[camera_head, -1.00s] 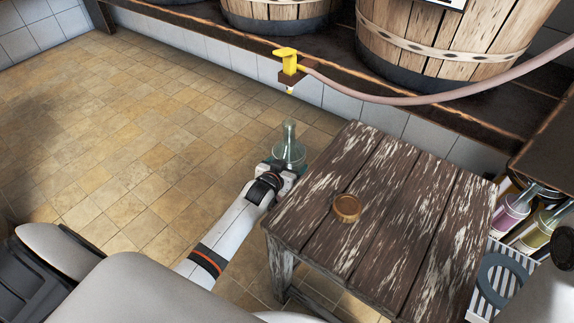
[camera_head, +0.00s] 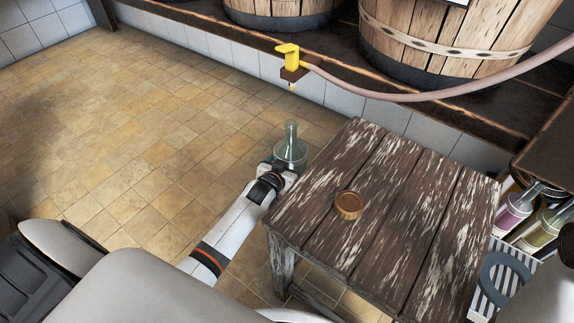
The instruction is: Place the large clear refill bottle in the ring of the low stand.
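The large clear refill bottle (camera_head: 290,149) is rounded with a narrow neck and stands upright in the air left of the wooden table, above the tiled floor. My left gripper (camera_head: 280,168) is at the near side of its body and appears shut on it; the fingertips are partly hidden. A grey-blue ring (camera_head: 508,259) shows over a black-and-white striped surface at the lower right, beside the table. It looks like the ring of the low stand, partly cut off and hidden.
A worn wooden table (camera_head: 400,230) carries a round brown cork-like lid (camera_head: 349,205). A yellow tap (camera_head: 289,58) on a hose (camera_head: 420,97) hangs behind the bottle. The floor at left is clear.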

